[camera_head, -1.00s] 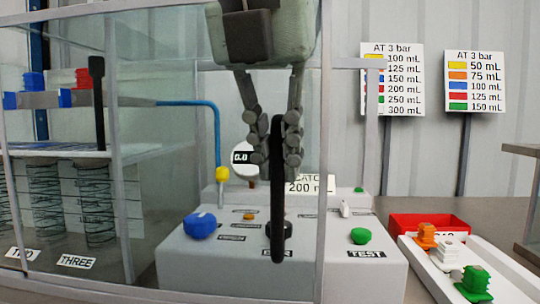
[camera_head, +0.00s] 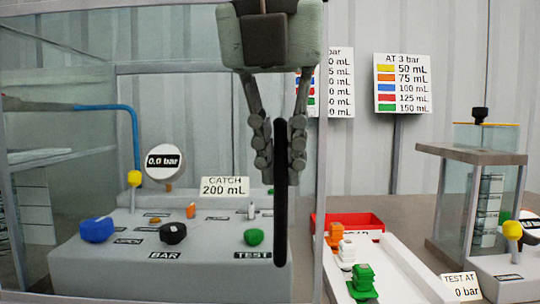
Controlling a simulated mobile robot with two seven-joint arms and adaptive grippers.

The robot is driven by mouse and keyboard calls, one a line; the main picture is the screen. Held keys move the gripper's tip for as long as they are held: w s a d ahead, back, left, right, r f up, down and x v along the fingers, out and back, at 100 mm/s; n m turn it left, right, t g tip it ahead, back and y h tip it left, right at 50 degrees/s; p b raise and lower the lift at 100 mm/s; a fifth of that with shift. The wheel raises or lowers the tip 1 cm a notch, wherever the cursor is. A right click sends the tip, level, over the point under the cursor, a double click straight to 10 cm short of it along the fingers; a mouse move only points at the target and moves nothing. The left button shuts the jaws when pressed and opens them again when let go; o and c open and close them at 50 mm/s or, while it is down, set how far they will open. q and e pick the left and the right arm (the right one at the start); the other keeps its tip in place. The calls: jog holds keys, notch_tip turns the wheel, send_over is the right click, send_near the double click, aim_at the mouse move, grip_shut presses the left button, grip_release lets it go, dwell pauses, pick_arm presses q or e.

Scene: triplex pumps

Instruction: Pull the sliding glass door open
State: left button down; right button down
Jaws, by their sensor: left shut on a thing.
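The sliding glass door (camera_head: 319,215) stands before a cabinet, its grey upright frame edge just right of the handle. A long black vertical handle (camera_head: 280,215) is on it. My left gripper (camera_head: 278,160) reaches down from the top of the view and is shut on the upper part of the handle, a finger on each side. The handle's lower part shows below the fingers, in front of the right end of a light grey console (camera_head: 110,255). My right gripper is not in view.
The console carries blue, black and green knobs and a gauge (camera_head: 164,163) reading 0.0 bar. To the right are a red bin (camera_head: 347,221), a white tray (camera_head: 395,268) with coloured valve parts, and a test stand (camera_head: 470,153). Two volume charts stand behind.

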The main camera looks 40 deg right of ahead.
pick_arm(q)
jog(key=shift+s+d+r, duration=0.1)
jog(key=shift+s+d, duration=0.05)
jog(key=shift+d, duration=0.05)
jog(key=c, duration=1.5)
grip_release()
jog(key=shift+c, duration=0.2)
jog(key=v, duration=1.2)
